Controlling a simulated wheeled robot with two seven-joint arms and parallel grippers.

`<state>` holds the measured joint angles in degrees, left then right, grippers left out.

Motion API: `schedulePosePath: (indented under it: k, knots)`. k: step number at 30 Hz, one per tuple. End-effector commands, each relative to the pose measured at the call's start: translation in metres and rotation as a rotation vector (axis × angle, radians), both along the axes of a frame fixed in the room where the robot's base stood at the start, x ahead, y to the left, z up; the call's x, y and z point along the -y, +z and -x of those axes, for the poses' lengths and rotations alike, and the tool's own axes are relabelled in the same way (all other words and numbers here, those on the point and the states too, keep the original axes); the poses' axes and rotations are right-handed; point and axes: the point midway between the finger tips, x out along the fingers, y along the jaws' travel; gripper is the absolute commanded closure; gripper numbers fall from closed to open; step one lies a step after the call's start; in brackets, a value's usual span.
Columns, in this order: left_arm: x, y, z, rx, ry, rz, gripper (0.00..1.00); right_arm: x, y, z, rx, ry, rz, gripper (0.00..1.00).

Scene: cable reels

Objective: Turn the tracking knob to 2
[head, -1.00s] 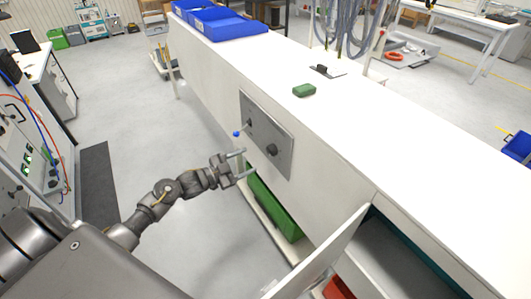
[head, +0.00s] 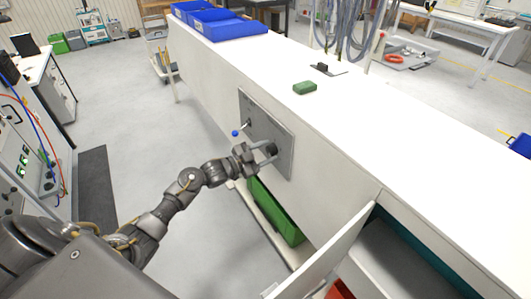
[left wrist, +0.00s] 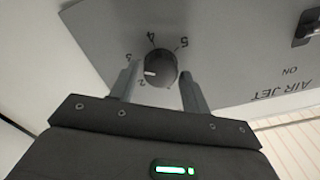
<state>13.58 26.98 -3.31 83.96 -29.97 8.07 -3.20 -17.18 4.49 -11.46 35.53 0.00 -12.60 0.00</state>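The tracking knob (left wrist: 163,64) is a round dark knob on the grey panel (left wrist: 225,60). In the left wrist view its white mark points left and slightly down, between the printed 3 and 2 and nearer the 2. My left gripper (left wrist: 161,78) is open, with one finger on each side of the knob and a small gap visible on both sides. In the head view the left gripper (head: 271,153) is at the lower right part of the panel (head: 257,122), and its fingers partly hide the knob. My right gripper is not in view.
A lever with a blue ball (head: 235,134) sticks out of the panel's left part. An AIR JET switch (left wrist: 307,27) shows in the wrist view. A green bin (head: 275,212) lies below, and an open white door (head: 325,255) stands to the right.

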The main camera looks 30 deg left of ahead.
Motion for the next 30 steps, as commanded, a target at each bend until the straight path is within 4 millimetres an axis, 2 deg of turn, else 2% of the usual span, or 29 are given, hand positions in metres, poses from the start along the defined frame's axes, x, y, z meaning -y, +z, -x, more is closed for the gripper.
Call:
schedulePosePath:
  k: [1, 7, 17, 30]
  knots:
    - [0.000, 0.000, 0.000, 0.000, 0.000, 0.000, 0.60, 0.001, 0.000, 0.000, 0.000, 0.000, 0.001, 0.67]
    - [0.000, 0.000, 0.000, 0.000, 0.000, 0.000, 0.86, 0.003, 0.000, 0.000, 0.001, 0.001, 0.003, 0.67]
    - [0.000, 0.001, 0.000, -0.026, 0.001, 0.043, 0.86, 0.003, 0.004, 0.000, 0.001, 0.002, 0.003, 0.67]
    - [-0.002, 0.003, -0.001, -0.198, 0.001, 0.336, 0.86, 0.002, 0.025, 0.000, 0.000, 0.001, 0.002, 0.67]
